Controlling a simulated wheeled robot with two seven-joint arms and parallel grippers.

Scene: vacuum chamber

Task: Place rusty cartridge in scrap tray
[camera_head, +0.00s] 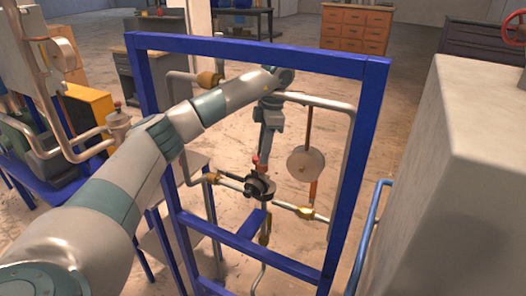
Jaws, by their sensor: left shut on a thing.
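My left arm reaches in from the lower left over the blue frame, and its left gripper (262,160) points down inside it. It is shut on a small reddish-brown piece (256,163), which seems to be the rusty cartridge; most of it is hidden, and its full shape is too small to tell. Just below is a dark round fitting (260,187) on the pipework. I cannot tell whether the piece touches this fitting. I cannot make out a scrap tray. My right gripper is not in view.
The blue frame (366,135) surrounds metal pipes, brass joints (308,213) and a round disc (306,164). A large pale box (480,120) stands close on the right. Blue tables with equipment are at left. A wooden drawer cabinet (355,28) stands at the back, with open floor before it.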

